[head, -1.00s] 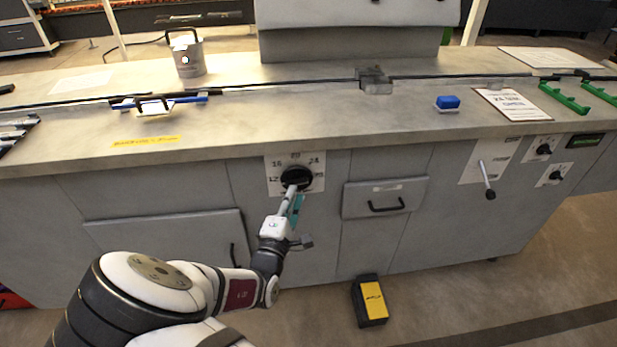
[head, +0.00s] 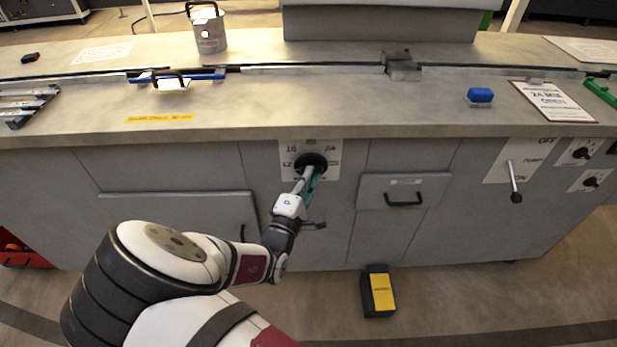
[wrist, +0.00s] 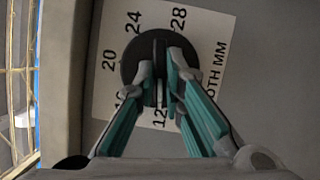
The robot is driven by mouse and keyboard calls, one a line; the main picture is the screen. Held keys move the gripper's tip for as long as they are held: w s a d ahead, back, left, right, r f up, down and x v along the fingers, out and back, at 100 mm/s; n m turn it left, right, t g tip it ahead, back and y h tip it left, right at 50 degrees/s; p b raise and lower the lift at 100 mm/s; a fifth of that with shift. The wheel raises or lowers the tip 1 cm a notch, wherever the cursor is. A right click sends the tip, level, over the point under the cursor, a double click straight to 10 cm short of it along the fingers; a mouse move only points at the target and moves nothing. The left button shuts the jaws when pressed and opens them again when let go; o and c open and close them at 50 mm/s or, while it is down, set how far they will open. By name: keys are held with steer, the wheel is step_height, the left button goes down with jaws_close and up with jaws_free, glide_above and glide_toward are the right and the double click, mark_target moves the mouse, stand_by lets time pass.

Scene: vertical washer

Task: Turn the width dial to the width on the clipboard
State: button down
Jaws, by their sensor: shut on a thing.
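The width dial (head: 311,163) is a black round knob on a white scale plate (head: 331,152) on the cabinet front. In the wrist view the dial (wrist: 131,64) has a raised bar, with 12, 16, 20, 24 and 28 around it. My gripper (head: 306,176) is shut on the bar; its teal fingers (wrist: 162,84) flank it in the wrist view. The bar runs roughly up and down there, its upper end between 24 and 28 and its lower end near 12. Which end points is unclear. The clipboard (head: 553,101) lies on the counter at right and appears to read 24 mm.
A drawer with a black handle (head: 404,192) is right of the dial. A lever (head: 514,182) and smaller knobs sit further right. A black and yellow box (head: 379,292) stands on the floor. A blue block (head: 480,96) and grey bucket (head: 208,30) are on the counter.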

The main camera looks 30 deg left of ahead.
steer(key=shift+m, duration=0.3)
steer(key=shift+w+d+r+m+g+y+b, duration=0.15)
steer(key=shift+m+g+y+b, duration=1.1)
steer(key=shift+m, duration=2.3)
steer(key=shift+w+d+m+g+y+b, duration=0.1)
steer(key=shift+d+m+g+y+b, duration=0.4)
steer(key=shift+m+g+y, duration=2.15)
steer(key=shift+w+r+m+g+y+b, duration=0.1)
steer(key=shift+m+g+y+b, duration=0.7)
steer(key=shift+m, duration=3.7)
steer(key=shift+t+h+b, duration=0.4)
steer(key=shift+h+b, duration=0.1)
steer(key=shift+b, duration=0.05)
steer(key=c, duration=2)
jaws_free()
